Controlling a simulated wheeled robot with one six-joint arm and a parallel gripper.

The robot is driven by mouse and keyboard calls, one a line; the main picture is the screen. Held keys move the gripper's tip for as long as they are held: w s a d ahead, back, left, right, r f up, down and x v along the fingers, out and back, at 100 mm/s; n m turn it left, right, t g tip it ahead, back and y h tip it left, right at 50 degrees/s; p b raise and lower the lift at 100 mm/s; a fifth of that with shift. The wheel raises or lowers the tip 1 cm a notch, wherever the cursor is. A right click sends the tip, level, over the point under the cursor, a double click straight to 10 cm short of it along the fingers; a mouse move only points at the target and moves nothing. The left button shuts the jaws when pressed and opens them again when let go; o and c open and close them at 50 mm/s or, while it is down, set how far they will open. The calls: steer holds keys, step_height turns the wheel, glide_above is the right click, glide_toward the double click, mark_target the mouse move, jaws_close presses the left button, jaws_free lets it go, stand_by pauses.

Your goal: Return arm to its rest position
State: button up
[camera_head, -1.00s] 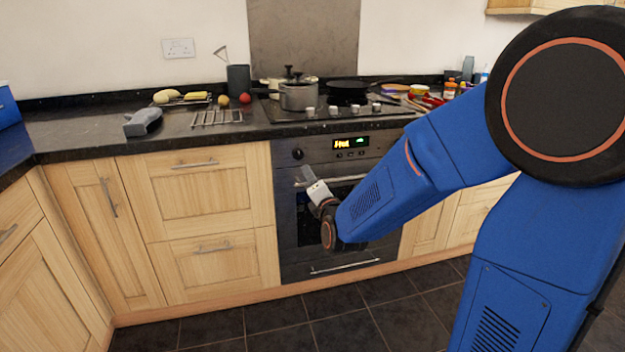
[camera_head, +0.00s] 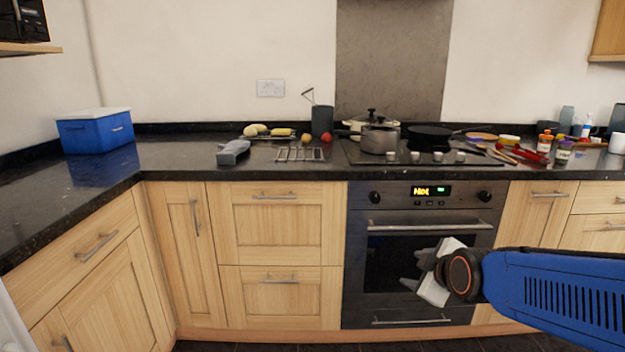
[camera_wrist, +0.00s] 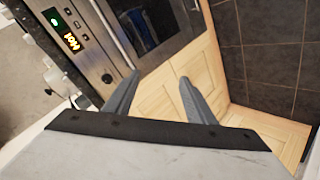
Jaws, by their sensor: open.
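My gripper (camera_head: 412,269) is in front of the closed oven (camera_head: 388,284) in the head view, at the height of its glass door, and points left. In the wrist view its two grey fingers (camera_wrist: 155,88) are spread apart with nothing between them. The oven front (camera_wrist: 92,45) with its lit display shows at the upper left of the wrist view, and pale wooden cabinet doors (camera_wrist: 205,75) lie beyond the fingers. My blue forearm comes in from the right edge of the head view.
The dark worktop (camera_head: 185,172) carries a blue box (camera_head: 97,132), a grey object (camera_head: 233,152), a wire rack (camera_head: 299,154) and a pot (camera_head: 379,139) on the hob. Bottles and jars (camera_head: 565,145) crowd the right. The oven handle (camera_head: 430,225) projects near my gripper.

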steer(key=s+d+f+m+g, duration=0.1)
steer(key=s+d+m+g, duration=0.1)
steer(key=s+m, duration=0.4)
steer(key=s+d+f+m+g+h, duration=0.1)
steer(key=s+m+g, duration=0.3)
steer(key=s, duration=1.3)
steer(key=shift+d+f+m, duration=0.2)
steer(key=shift+d+m, duration=0.4)
steer(key=shift+m, duration=0.3)
